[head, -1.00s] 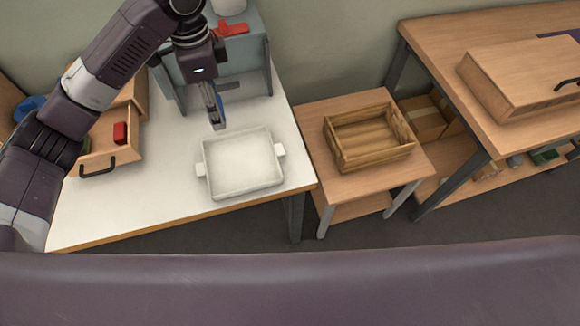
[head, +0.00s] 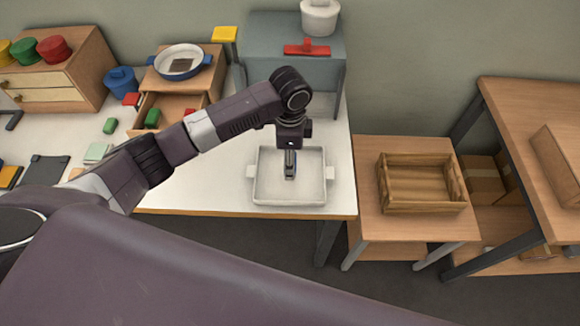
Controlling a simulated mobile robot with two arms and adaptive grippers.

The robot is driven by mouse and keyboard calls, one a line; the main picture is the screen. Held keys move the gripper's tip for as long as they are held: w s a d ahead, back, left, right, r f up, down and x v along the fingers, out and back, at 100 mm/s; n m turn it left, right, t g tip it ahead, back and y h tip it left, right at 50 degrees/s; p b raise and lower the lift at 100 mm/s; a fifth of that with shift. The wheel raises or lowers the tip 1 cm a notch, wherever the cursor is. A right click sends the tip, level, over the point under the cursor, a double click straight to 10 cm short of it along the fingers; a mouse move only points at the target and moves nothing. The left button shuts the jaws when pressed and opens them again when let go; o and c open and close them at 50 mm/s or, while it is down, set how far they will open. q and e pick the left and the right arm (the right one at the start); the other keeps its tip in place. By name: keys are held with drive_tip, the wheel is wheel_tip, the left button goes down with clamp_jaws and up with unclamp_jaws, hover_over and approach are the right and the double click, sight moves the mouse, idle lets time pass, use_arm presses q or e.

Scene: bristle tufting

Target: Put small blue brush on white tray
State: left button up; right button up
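The white tray (head: 262,190) lies on the white table near its front right edge, with a handle tab on each side. My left gripper (head: 290,172) points straight down over the middle of the tray. Its narrow fingers look shut on the small blue brush, which shows only as a small blue-grey bit at the fingertips and is mostly hidden. I cannot tell whether the brush touches the tray floor. My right gripper is not in view.
A grey stand (head: 262,45) with a red item (head: 307,48) and a white pot (head: 320,17) is behind the tray. An open drawer (head: 172,108), a blue cup (head: 121,83) and a blue pan (head: 180,60) are left. A wooden crate (head: 421,184) sits on the side table at right.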

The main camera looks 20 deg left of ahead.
use_arm(q)
drive_tip(key=shift+f, duration=2)
drive_tip(key=shift+s+f, duration=0.1)
drive_tip(key=o, duration=1.1)
wheel_tip(320, 180, up, 12)
drive_tip(key=shift+r+b, duration=0.2)
drive_tip(key=shift+b, duration=0.3)
drive_tip(key=shift+f, duration=0.1)
